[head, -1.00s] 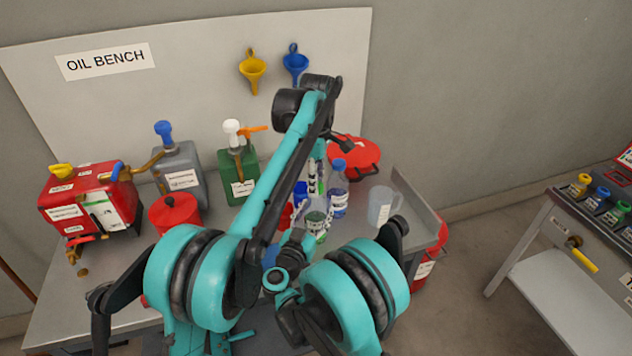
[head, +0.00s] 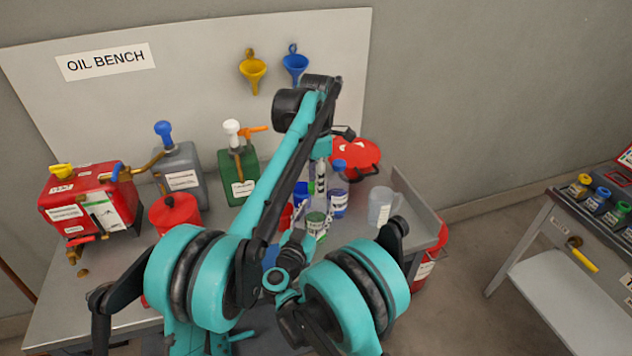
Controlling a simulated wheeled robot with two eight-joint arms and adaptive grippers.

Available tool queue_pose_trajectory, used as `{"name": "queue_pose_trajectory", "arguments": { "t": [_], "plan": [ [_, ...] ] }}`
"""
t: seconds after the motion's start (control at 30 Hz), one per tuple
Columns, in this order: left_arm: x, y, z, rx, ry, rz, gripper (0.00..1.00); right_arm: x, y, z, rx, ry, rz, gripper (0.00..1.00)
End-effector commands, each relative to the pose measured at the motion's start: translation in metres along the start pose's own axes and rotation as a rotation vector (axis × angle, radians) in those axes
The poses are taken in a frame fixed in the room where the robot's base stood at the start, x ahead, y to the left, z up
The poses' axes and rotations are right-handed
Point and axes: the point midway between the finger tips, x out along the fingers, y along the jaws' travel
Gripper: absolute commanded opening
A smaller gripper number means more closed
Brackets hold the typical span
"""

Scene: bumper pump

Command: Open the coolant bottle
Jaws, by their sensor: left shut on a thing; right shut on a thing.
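The coolant bottle (head: 315,223) appears to be the pale one with a green label, standing at the right part of the bench, partly hidden by my arms. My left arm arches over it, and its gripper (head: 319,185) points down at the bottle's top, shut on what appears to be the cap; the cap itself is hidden. My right gripper (head: 297,243) reaches in low from the front, shut on the bottle's body as far as I can tell; its fingertips are mostly hidden.
A blue-capped bottle (head: 338,198) stands close to the right, with a clear jug (head: 381,206) beyond it. A red round container (head: 355,156) is behind. Red (head: 90,205), grey (head: 180,175) and green (head: 240,175) cans stand left.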

Motion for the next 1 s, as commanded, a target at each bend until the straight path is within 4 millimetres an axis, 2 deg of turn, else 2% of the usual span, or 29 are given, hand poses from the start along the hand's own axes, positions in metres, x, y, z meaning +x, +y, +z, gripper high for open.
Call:
{"name": "queue_pose_trajectory", "arguments": {
  "t": [0.63,1.0],
  "plan": [
    [-0.02,0.0,0.0,0.001,0.0,0.0,0.0,0.0,0.0,0.0,0.0,0.0,0.0,0.0],
    [-0.022,0.0,0.0,0.001,0.0,0.0,0.0,0.0,0.0,0.0,0.0,0.0,0.0,0.0]
  ]
}}
